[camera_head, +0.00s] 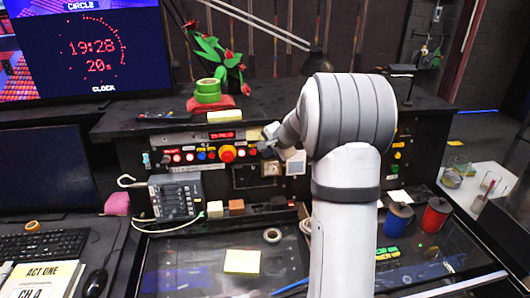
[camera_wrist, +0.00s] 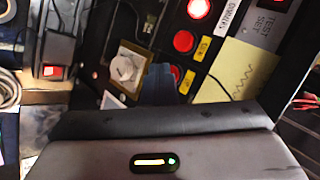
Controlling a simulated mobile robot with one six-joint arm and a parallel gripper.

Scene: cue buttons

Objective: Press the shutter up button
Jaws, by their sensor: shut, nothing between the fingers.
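In the wrist view, a red button (camera_wrist: 184,41) sits on the black panel beside a small yellow label (camera_wrist: 201,48). A second red button (camera_wrist: 177,72) lies below it beside another yellow label (camera_wrist: 187,82). The lettering on both labels is too small to read, so I cannot tell which button is shutter up. My gripper (camera_wrist: 158,78) is shut and empty; its dark fingertips partly cover the lower red button. I cannot tell whether they touch it. In the head view my gripper (camera_head: 266,147) is at the panel, right of a large red button on a yellow base (camera_head: 227,154).
A lit red button (camera_wrist: 199,8) is above. A yellow note (camera_wrist: 228,80) is to the right.

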